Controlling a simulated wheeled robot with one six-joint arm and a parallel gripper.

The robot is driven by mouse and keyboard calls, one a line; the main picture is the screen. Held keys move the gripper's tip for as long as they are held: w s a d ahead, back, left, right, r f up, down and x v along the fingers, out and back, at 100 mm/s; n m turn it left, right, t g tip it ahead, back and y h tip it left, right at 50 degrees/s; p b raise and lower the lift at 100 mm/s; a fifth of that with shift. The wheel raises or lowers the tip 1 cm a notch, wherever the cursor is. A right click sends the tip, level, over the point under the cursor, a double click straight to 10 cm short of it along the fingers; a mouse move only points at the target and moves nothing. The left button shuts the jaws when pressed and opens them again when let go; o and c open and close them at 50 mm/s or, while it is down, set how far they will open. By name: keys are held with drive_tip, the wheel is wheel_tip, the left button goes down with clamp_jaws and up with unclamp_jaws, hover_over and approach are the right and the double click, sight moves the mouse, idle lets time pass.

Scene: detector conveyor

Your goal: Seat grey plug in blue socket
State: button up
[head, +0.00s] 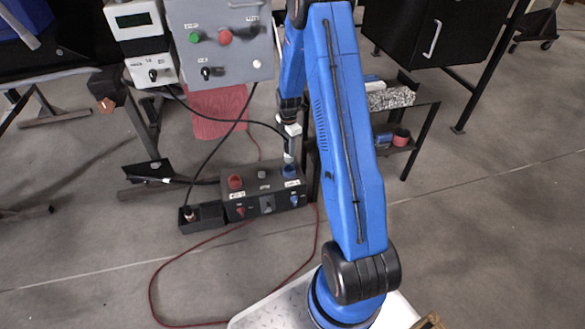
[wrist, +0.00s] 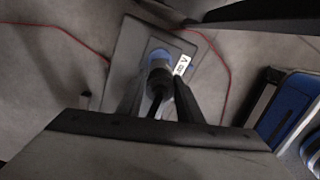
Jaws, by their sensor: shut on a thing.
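The blue socket (head: 290,171) is on the right end of the top of a dark box (head: 262,180). My gripper (head: 290,152) is directly above it, pointing down and shut on the grey plug. In the wrist view, my gripper (wrist: 158,108) holds the plug (wrist: 158,78) between its fingers, with the plug's end over the blue socket (wrist: 157,50). The plug covers part of the socket's opening. I cannot tell whether the plug's tip touches or enters the socket.
A red socket (head: 235,182) is on the box's left end. A small black holder (head: 201,215) adjoins the box on the left. A grey control panel (head: 220,40) stands behind. A black cable (head: 217,150) runs behind the box, and a red cable (head: 152,285) lies on the floor.

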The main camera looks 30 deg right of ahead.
sight(289, 161)
drive_tip(key=shift+f, duration=4.4)
drive_tip(key=shift+f, duration=0.15)
drive_tip(key=o, duration=1.2)
drive_tip(key=shift+c, duration=0.2)
